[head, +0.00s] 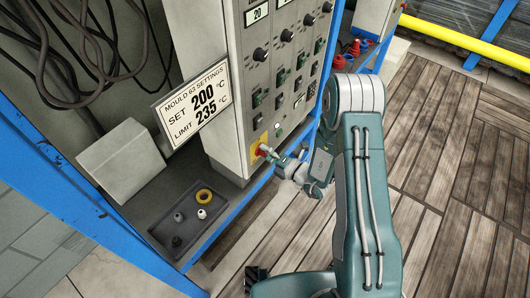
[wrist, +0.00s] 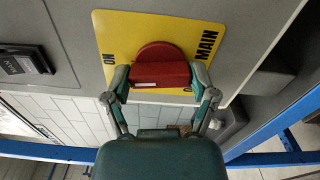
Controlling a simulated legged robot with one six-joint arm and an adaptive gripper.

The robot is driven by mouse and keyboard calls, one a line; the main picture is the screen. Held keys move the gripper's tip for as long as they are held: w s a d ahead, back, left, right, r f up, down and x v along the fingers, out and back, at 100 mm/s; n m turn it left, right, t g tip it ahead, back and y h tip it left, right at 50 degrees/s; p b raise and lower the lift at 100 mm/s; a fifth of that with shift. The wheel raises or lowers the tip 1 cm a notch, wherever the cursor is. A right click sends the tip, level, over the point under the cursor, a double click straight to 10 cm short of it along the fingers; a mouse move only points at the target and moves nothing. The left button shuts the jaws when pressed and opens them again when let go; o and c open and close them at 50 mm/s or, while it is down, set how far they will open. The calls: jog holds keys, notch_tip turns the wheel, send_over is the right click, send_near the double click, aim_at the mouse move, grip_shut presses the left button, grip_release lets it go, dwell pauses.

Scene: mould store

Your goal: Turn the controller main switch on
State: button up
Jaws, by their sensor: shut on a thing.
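The controller main switch is a red rotary handle (wrist: 160,74) on a yellow plate (wrist: 135,28) marked MAIN and ON. In the wrist view its grip bar lies across the picture; ON is printed to its left and MAIN to its right. My gripper (wrist: 160,80) has one finger at each end of the bar and is shut on it. In the head view the red handle (head: 263,149) sits low on the grey controller cabinet (head: 229,80), with my gripper (head: 273,156) at it. Whether the bar points to ON is hard to tell.
Several knobs and green switches fill the cabinet front above. A sign (head: 194,98) reads set 200 °C, limit 235 °C. Blue frame rails (head: 95,215) edge the bench. Plank floor at right is clear.

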jog(key=shift+w+d+f+m, duration=0.1)
jog(key=shift+m, duration=0.9)
jog(key=o, duration=1)
jog(key=shift+f, duration=0.1)
jog(key=shift+o, duration=0.2)
jog(key=v, duration=1.2)
